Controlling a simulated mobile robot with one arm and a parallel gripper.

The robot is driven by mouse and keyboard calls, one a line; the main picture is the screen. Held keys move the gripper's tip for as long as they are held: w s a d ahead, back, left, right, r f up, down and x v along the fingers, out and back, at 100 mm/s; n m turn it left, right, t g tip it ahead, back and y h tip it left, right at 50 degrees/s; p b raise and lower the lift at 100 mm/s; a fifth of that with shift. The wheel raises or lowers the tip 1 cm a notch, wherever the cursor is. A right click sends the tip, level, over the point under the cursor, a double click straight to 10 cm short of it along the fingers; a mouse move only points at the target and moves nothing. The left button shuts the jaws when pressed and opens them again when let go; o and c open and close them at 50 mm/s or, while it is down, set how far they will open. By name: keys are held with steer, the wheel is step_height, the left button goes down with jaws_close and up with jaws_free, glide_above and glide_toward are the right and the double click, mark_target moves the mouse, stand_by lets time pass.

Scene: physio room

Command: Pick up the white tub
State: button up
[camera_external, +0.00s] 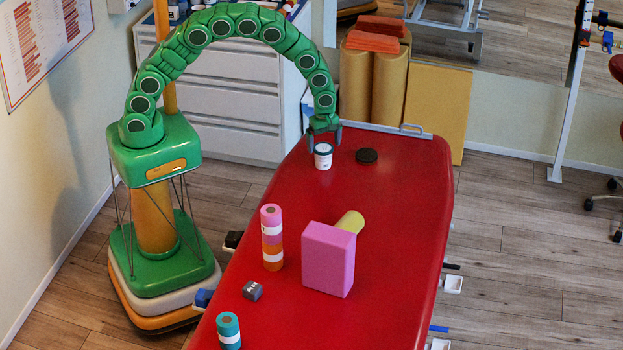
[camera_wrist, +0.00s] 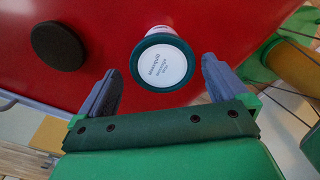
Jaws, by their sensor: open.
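The white tub (camera_external: 323,158) stands upright near the far end of the red treatment table (camera_external: 390,255). My gripper (camera_external: 323,134) is directly above it, pointing down, with its fingers apart. In the wrist view the tub (camera_wrist: 160,64) shows its white labelled top with a dark green rim. It lies just ahead of and between the two grey fingers of my gripper (camera_wrist: 160,88). The fingers are open and no contact with the tub shows.
A dark round disc (camera_external: 367,156) lies just right of the tub. The table between is clear.

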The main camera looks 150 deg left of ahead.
mark_target(323, 147)
steer(key=f, duration=0.4)
steer(key=shift+w+d+f, duration=0.1)
steer(key=shift+d, duration=0.1)
steer(key=shift+c, duration=0.2)
steer(key=c, duration=1.1)
